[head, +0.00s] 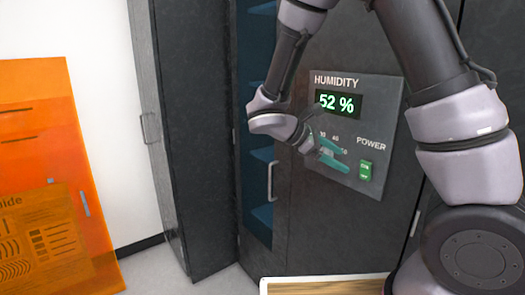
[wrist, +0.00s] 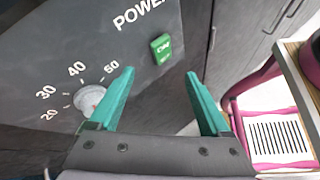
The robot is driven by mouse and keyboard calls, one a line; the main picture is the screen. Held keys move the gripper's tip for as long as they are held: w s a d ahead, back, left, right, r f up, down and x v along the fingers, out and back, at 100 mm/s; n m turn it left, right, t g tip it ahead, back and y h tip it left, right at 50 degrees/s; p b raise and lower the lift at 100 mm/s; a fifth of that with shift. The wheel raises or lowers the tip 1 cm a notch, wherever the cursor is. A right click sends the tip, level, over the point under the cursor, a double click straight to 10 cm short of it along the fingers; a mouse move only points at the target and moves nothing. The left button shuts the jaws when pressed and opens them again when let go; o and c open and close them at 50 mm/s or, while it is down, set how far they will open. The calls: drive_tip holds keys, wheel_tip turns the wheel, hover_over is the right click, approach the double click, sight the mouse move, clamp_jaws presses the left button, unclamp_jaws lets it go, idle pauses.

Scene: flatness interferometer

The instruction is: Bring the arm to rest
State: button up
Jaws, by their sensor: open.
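My arm reaches across the head view, bent, toward a grey control panel (head: 383,115) on a dark cabinet. My gripper (head: 335,155) has teal fingers and is in front of the lower part of the panel. In the wrist view my gripper (wrist: 165,85) is open, its two fingers spread with nothing between them. A round dial knob (wrist: 90,98) with numbers around it is just left of the left finger. In the head view the gripper largely hides the knob.
The panel's display (head: 338,103) reads 52 %. A green power switch (head: 365,171) sits right of the gripper. A cabinet door (head: 190,140) stands open at left, near an orange panel (head: 40,150). A wooden-topped surface (head: 325,286) is below, and a pink-framed item (wrist: 275,125) is at right.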

drive_tip(key=s+d+r+m+t+y, duration=0.2)
drive_tip(key=s+r+m+y, duration=0.3)
drive_tip(key=r+m, duration=0.4)
drive_tip(key=s+d+r+m+t+y, duration=0.2)
drive_tip(key=s+r+m+t+y, duration=0.1)
drive_tip(key=s+r+m+y, duration=0.3)
wheel_tip(320, 180, up, 3)
drive_tip(key=m+y, duration=0.2)
drive_tip(key=m, duration=0.2)
drive_tip(key=shift+s+m+y, duration=0.25)
drive_tip(key=shift+m+y, duration=0.05)
drive_tip(key=shift+m, duration=0.1)
drive_tip(key=shift+r, duration=0.1)
